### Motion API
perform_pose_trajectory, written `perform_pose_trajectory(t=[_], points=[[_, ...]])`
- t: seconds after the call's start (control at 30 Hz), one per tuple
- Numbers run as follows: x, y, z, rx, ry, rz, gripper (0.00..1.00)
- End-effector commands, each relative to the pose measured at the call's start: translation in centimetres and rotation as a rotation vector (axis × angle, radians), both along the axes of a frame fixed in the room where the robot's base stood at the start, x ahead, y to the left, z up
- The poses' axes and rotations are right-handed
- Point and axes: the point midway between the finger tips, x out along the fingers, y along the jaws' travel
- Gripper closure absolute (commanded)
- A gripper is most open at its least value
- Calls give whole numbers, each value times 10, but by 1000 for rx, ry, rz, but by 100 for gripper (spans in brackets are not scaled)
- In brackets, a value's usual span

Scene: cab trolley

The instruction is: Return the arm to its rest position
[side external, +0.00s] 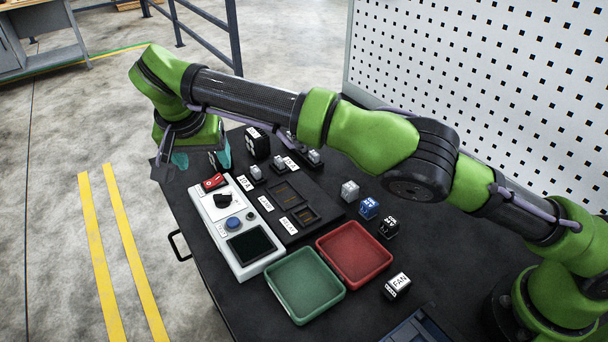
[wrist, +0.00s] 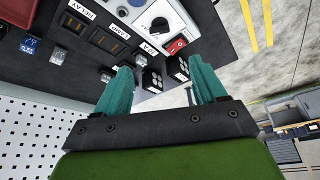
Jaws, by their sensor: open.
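My gripper (side external: 198,160) hangs at the far left end of the dark trolley top (side external: 225,300), with my arm stretched across from the right. In the wrist view its two teal fingers (wrist: 161,72) stand apart with nothing held between them. A black block with white markings (side external: 257,144) stands on the trolley to the right of the gripper. In the wrist view, black blocks with white markings (wrist: 178,68) show beyond the gap between the fingers. I cannot tell the exact distance to them.
A white control panel (side external: 206,208) has a red switch, black knob and blue button. Beside it lies a black labelled slot board (side external: 310,222). Green (side external: 306,316) and red (side external: 355,283) trays look empty. Several small cubes (side external: 369,208) stand right. A perforated wall (side external: 480,85) rises behind.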

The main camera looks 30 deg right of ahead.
Motion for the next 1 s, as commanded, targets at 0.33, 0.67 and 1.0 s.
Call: perform_pose_trajectory(t=[0.33,0.67,1.0], points=[[-5,3,14,0,2,-3,30],[4,-1,6,-35,0,79,30],[11,-100,8,45,126,210,30]])
